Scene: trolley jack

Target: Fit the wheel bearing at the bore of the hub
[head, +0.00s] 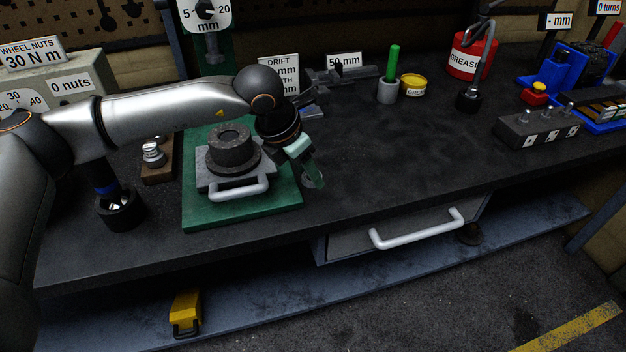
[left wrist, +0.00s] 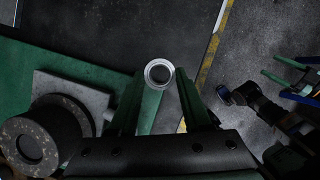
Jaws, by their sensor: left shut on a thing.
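The wheel bearing is a small bright metal ring (left wrist: 160,73) held between the green fingertips of my left gripper (left wrist: 160,84). In the head view the bearing (head: 312,181) is partly behind the fingers. My left gripper (head: 312,174) is shut on it, above the bench to the right of the hub. The hub is a dark, thick round body (head: 232,143) with an open bore facing up, on a grey plate with a white handle. It also shows at lower left in the left wrist view (left wrist: 42,132). My right gripper (left wrist: 269,64) shows its green fingers apart at the right edge.
A green mat (head: 200,217) lies under the plate. Left of it stand a wooden block (head: 157,172) and a black cylinder (head: 119,212). A green-handled tool (head: 393,62), yellow tin (head: 413,85) and red grease can (head: 470,60) stand behind. The bench middle is clear.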

